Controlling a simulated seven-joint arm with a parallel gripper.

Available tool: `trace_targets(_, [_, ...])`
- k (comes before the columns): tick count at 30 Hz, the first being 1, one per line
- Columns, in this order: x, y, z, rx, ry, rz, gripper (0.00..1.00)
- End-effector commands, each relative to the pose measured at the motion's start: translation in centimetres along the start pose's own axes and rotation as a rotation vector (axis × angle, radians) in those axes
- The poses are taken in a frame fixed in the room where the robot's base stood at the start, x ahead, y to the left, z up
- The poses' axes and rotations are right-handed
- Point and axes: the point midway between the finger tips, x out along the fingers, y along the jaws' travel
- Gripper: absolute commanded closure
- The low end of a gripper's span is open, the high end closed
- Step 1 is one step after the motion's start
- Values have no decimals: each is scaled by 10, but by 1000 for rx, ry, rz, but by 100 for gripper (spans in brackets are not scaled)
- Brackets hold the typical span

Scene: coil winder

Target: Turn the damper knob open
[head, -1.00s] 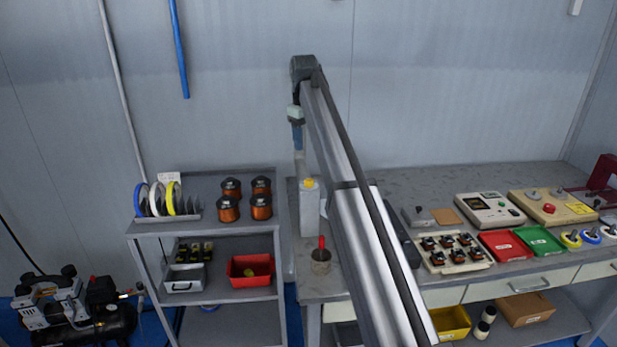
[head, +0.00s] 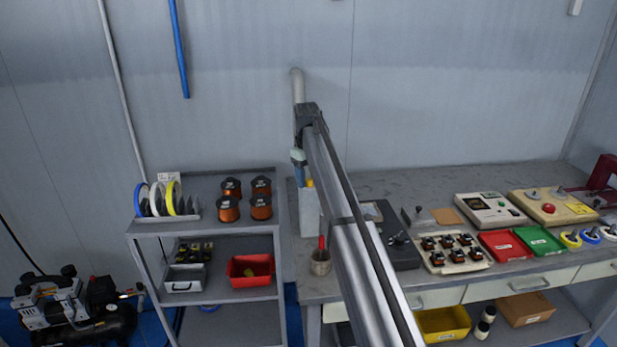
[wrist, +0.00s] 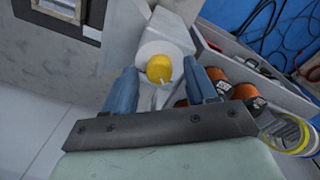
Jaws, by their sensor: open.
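The yellow damper knob (head: 309,183) sits on top of a pale upright box (head: 309,213) at the left end of the workbench, partly hidden by my gripper in the head view. My gripper (head: 300,172) is open and points down just above the box. In the wrist view the knob (wrist: 159,72) is round and yellow on a whitish top. It lies between the two blue fingers of my gripper (wrist: 159,62), with a gap on each side. I cannot tell whether the fingertips are down level with the knob.
A grey pipe (head: 297,85) rises behind my arm. A cup with a red-handled tool (head: 320,262) stands in front of the box. A shelf cart (head: 150,229) with copper spools (head: 229,209) stands to the left. A dark box (head: 400,245) is on the bench at right.

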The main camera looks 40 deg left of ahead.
Motion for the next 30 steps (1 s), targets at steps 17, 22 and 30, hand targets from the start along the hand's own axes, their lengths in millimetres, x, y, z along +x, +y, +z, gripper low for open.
trace_targets(17, [1,0,0,0,0,0,72])
trace_targets(22, [1,0,0,0,0,0,88])
trace_targets(30, [1,0,0,7,0,0,100])
